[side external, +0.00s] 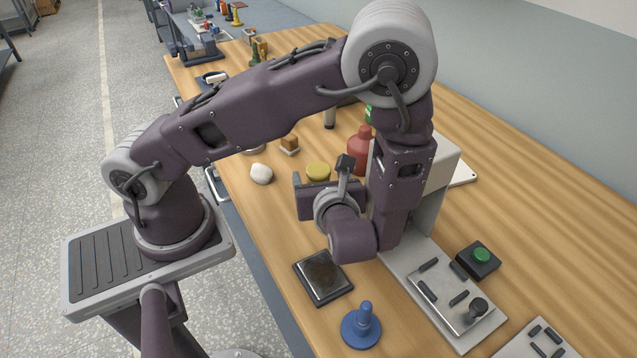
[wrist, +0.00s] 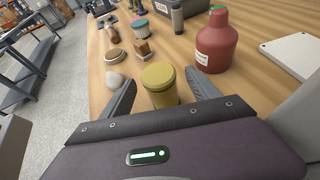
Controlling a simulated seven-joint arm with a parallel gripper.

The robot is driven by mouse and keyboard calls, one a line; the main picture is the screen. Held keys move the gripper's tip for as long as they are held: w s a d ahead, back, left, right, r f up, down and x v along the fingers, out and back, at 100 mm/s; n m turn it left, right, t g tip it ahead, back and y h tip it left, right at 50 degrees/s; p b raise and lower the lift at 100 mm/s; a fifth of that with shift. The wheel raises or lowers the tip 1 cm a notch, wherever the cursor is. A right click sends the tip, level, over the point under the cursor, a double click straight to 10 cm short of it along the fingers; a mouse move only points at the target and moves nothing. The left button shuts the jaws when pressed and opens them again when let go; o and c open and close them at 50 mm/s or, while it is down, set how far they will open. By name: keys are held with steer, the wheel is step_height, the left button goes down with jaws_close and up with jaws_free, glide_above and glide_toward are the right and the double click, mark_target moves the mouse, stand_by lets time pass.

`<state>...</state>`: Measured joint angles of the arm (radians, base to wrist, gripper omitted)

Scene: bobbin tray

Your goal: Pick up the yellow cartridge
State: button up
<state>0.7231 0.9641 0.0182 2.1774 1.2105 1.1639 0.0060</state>
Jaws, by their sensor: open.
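The yellow cartridge (wrist: 160,84) is an upright cylinder with a lighter yellow top, standing on the wooden table. In the wrist view it is between the two fingers of my gripper (wrist: 161,78), with a visible gap on each side. My gripper is open and its fingers point forward, nearly level. In the side view the cartridge (side external: 318,170) shows just beyond my gripper (side external: 328,182), which hides its lower part. I cannot tell whether the palm touches it.
A red bottle (wrist: 216,42) stands close to the right finger. A whitish stone-like lump (wrist: 114,80) lies to the left. A small brown block (wrist: 142,47) is behind. A blue knobbed piece (side external: 362,328), a dark square pad (side external: 323,276) and a grey fixture plate (side external: 450,300) lie nearer the camera.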

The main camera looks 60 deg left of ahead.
steer(key=x, duration=0.5)
steer(key=shift+d, duration=0.1)
steer(key=shift+c, duration=0.4)
jaws_close()
